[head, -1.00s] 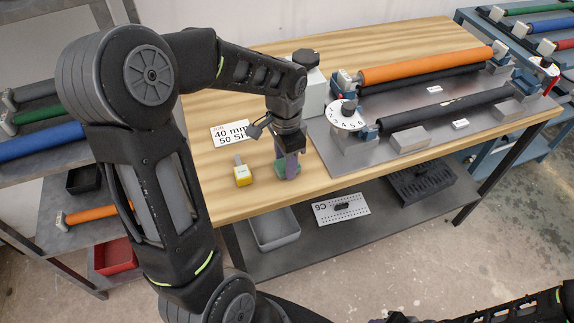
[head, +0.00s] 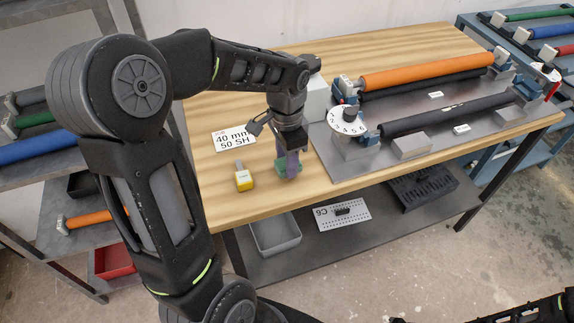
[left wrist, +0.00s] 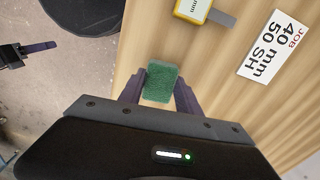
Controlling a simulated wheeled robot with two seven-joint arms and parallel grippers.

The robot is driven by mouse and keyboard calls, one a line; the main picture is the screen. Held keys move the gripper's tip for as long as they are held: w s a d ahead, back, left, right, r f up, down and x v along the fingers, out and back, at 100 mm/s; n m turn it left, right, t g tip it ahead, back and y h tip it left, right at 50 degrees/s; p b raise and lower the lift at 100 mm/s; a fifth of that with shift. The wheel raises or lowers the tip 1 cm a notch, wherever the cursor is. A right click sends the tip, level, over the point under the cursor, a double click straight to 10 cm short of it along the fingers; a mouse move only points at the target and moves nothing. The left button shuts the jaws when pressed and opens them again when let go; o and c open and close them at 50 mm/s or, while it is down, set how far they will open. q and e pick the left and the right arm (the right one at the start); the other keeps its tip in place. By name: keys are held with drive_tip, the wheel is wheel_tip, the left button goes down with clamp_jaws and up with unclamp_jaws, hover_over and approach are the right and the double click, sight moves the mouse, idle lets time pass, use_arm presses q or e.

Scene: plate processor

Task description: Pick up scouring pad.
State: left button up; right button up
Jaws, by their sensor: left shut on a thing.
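The green scouring pad (left wrist: 161,82) is between the purple fingertips of my left gripper (left wrist: 160,92) in the left wrist view. In the head view the left gripper (head: 289,164) points down near the front edge of the wooden table, with the green pad (head: 281,168) showing at its tips. The gripper is shut on the pad. Whether the pad touches the tabletop is hard to tell. My right arm shows only in part at the lower right of the head view, and its jaws cannot be made out.
A grey bin (head: 277,237) sits on the shelf below.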

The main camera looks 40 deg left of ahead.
use_arm(q)
wheel_tip(320, 180, up, 8)
drive_tip(key=shift+f, duration=0.15)
idle(0.5)
